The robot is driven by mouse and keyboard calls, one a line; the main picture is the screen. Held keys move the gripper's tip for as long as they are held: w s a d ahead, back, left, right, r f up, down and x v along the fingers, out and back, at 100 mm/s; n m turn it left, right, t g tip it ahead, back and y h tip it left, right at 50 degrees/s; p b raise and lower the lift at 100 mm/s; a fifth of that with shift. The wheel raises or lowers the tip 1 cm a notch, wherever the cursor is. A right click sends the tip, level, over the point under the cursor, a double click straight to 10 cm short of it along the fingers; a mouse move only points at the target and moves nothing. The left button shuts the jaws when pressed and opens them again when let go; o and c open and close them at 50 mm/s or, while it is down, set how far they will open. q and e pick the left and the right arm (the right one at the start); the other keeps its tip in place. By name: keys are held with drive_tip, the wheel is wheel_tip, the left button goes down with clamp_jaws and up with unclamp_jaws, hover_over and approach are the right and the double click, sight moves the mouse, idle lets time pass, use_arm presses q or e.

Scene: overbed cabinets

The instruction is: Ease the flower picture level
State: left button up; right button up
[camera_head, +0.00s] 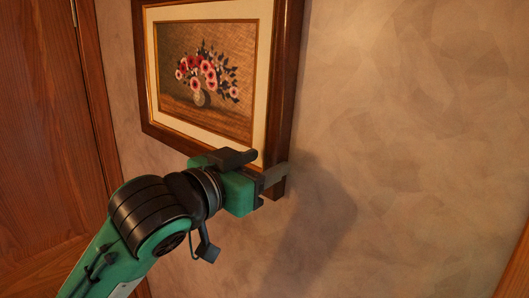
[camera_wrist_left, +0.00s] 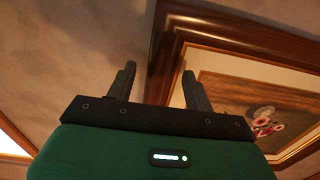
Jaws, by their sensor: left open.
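The flower picture (camera_head: 207,75) hangs on the wall in a dark wooden frame with a cream mat. It shows red and pink flowers in a vase, and its top is cut off in the head view. My left gripper (camera_head: 268,166) is at the frame's lower right corner. In the left wrist view the gripper (camera_wrist_left: 158,85) is open, with its two fingers apart. The frame's corner (camera_wrist_left: 190,30) shows beside and behind the right-hand finger. I cannot tell whether a finger touches the frame. The right gripper is out of view.
A wooden door (camera_head: 40,130) with its trim stands at the left. The mottled beige wall (camera_head: 420,130) to the right of the picture is bare. A wooden edge (camera_head: 515,270) shows at the lower right.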

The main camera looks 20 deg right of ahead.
use_arm(q)
drive_tip(key=shift+w+d, duration=0.35)
drive_tip(key=shift+d, duration=0.15)
clamp_jaws()
drive_tip(key=shift+s+d+r+n+p, duration=0.3)
drive_tip(key=shift+s+r+p, duration=0.1)
drive_tip(key=shift+r, duration=0.1)
drive_tip(key=shift+s+d+r+n+p, duration=0.2)
drive_tip(key=shift+s+d+r+p, duration=0.05)
drive_tip(key=shift+s+r+p, duration=0.2)
drive_tip(key=shift+w, duration=0.1)
unclamp_jaws()
drive_tip(key=shift+a+f, duration=0.1)
